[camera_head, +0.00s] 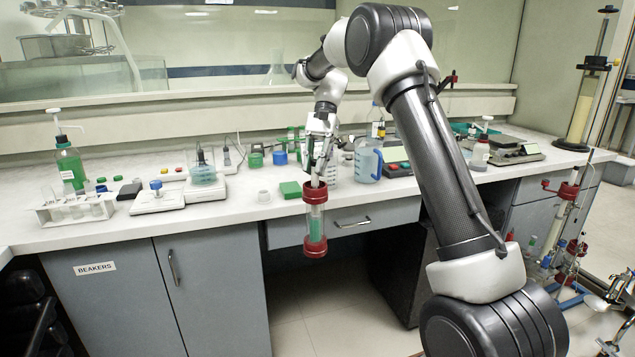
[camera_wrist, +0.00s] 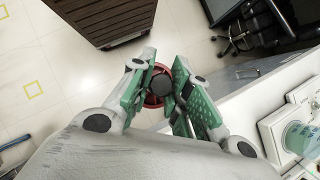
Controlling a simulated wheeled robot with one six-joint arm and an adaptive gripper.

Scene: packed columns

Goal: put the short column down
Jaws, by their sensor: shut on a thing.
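The short column (camera_head: 314,228) is a clear tube with red end collars and green filling in its lower part. It hangs upright in front of the bench's front edge, over the knee space. My gripper (camera_head: 319,172) is shut on its top end from above. In the wrist view my gripper (camera_wrist: 165,97) has its green-padded fingers on either side of the column's red top collar (camera_wrist: 157,86), which has a dark cap in its middle. The lower part of the column is hidden there.
The white bench top (camera_head: 240,204) runs behind the column. A tall column on a stand (camera_head: 566,215) is at the right.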

